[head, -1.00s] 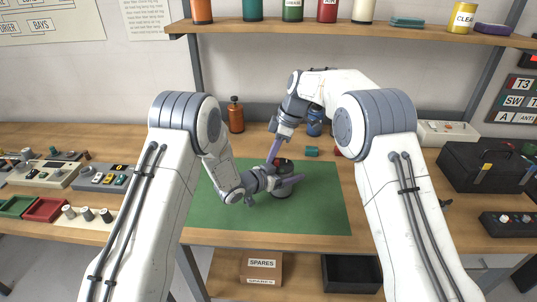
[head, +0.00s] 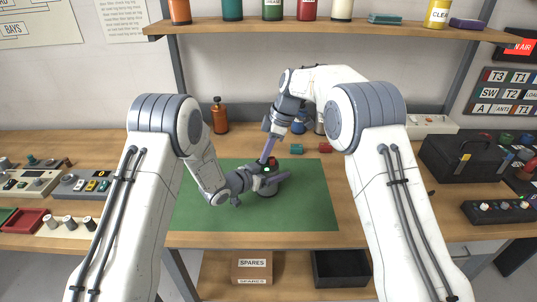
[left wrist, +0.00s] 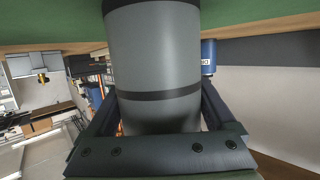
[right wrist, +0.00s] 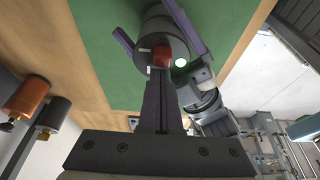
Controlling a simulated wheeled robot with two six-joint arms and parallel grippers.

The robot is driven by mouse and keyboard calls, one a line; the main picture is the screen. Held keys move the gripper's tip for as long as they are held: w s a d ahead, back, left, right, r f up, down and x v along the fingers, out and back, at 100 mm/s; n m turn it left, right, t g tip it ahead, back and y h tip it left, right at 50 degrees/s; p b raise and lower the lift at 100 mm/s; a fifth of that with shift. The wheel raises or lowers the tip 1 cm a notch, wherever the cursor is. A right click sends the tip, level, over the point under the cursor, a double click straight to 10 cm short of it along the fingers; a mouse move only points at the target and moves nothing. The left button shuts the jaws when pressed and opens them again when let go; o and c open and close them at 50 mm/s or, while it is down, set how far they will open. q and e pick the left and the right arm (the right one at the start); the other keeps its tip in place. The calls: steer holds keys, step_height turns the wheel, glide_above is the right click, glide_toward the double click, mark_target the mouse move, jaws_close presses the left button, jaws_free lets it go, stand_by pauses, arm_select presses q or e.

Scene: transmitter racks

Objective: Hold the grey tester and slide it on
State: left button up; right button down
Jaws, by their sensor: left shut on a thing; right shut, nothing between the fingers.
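The grey tester (head: 267,192) is a short dark-banded cylinder standing upright on the green mat (head: 310,205). My left gripper (head: 271,180) is shut around its body from the side; in the left wrist view the tester (left wrist: 155,60) fills the space between the fingers. A red slider (right wrist: 162,56) sits on its top, with a pale round spot beside it in the right wrist view. My right gripper (head: 264,161) is shut and empty and reaches down to the top. Its fingertips (right wrist: 158,75) are right by the red slider; I cannot tell whether they touch.
An amber bottle (head: 220,115) stands behind the mat. A teal block (head: 296,149) and a red block (head: 325,147) lie on the bench behind it. A black toolbox (head: 460,160) is at right. The shelf (head: 340,32) runs above. The mat's right side is clear.

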steer(key=a, duration=0.1)
steer(key=a+r, duration=0.1)
steer(key=shift+w+a+r, duration=0.1)
steer(key=shift+a, duration=0.2)
steer(key=v, duration=0.9)
arm_select(q)
steer(key=o, duration=1.4)
steer(key=shift+o, duration=0.2)
